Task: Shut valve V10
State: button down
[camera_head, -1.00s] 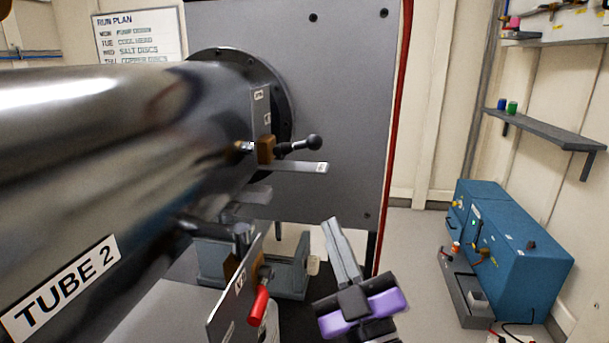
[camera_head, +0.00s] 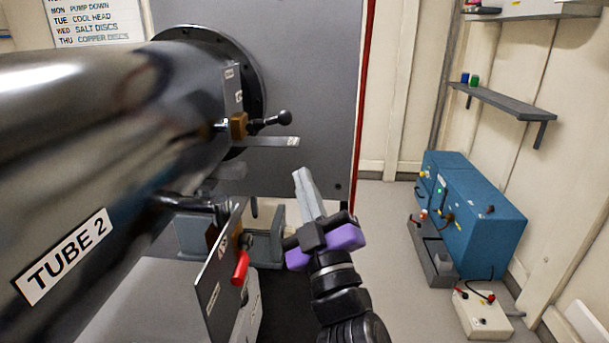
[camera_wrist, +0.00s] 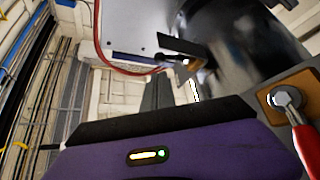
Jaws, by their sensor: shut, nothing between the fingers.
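A valve with a red lever handle (camera_head: 240,268) sits on a grey plate (camera_head: 212,285) below the steel tube; the plate's label is too small to read surely. The handle hangs down. It also shows at the right edge of the wrist view (camera_wrist: 305,145), on a brass body (camera_wrist: 275,98). A second valve, with a black ball-ended handle (camera_head: 270,121), sits higher on a brass block; its handle points right. I cannot tell which one is V10. My gripper (camera_head: 303,178) is shut and empty, to the right of the red handle and apart from it.
The large tube (camera_head: 90,150) marked TUBE 2 fills the left, joined to a grey panel (camera_head: 300,60). A flat metal tab (camera_head: 270,141) juts out under the upper valve. A blue cabinet (camera_head: 480,215) and a white box (camera_head: 482,313) stand on the right. Floor between is clear.

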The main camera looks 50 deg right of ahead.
jog(key=p, duration=0.3)
send_near(286, 123)
jog(key=x, duration=0.5)
jog(key=shift+w+d+r, duration=0.1)
jog(key=shift+p+x, duration=0.35)
jog(key=shift+x, duration=0.45)
